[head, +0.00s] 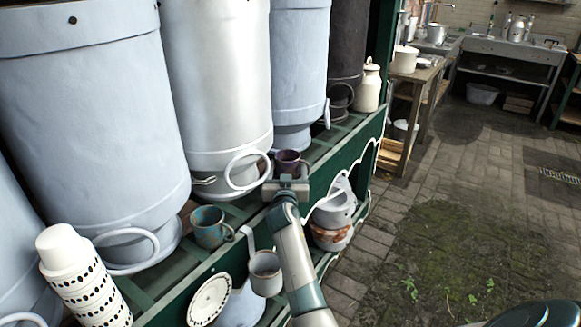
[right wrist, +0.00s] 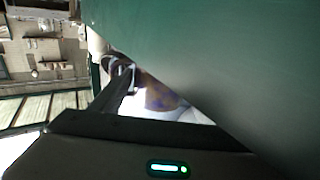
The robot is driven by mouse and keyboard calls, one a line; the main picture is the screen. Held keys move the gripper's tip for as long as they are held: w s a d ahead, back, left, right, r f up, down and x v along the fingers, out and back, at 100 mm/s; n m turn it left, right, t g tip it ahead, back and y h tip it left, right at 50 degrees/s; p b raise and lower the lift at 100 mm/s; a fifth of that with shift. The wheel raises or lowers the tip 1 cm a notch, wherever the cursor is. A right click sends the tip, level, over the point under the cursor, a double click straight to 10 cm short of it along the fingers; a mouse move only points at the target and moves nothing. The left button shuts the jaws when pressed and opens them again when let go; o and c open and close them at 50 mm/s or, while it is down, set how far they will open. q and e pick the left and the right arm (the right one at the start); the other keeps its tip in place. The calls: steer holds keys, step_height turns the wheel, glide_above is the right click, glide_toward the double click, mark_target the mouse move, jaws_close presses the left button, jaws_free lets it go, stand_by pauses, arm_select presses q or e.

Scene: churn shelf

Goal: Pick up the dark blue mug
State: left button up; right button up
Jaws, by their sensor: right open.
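The dark blue mug (head: 288,162), looking dark purple here, stands upright on the green slatted shelf (head: 335,140), in front of the tall pale churns. My right gripper (head: 287,184) is just in front of the mug at the shelf's front edge and hides its lower part. The right gripper is open, and I cannot tell whether it touches the mug. In the right wrist view a dark finger (right wrist: 118,92) reaches forward beside a partly hidden purple-brown object (right wrist: 160,95), which I cannot identify for sure. My left gripper is out of view.
A teal mug (head: 209,228) stands left on the shelf. A grey mug (head: 265,272) and a black-and-white patterned container (head: 82,278) are nearer. Pale churns (head: 217,80) crowd behind. A green panel (right wrist: 220,60) fills much of the wrist view. The paved floor (head: 460,200) at right is open.

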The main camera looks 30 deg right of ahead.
steer(key=c, duration=0.9)
steer(key=shift+r, duration=0.15)
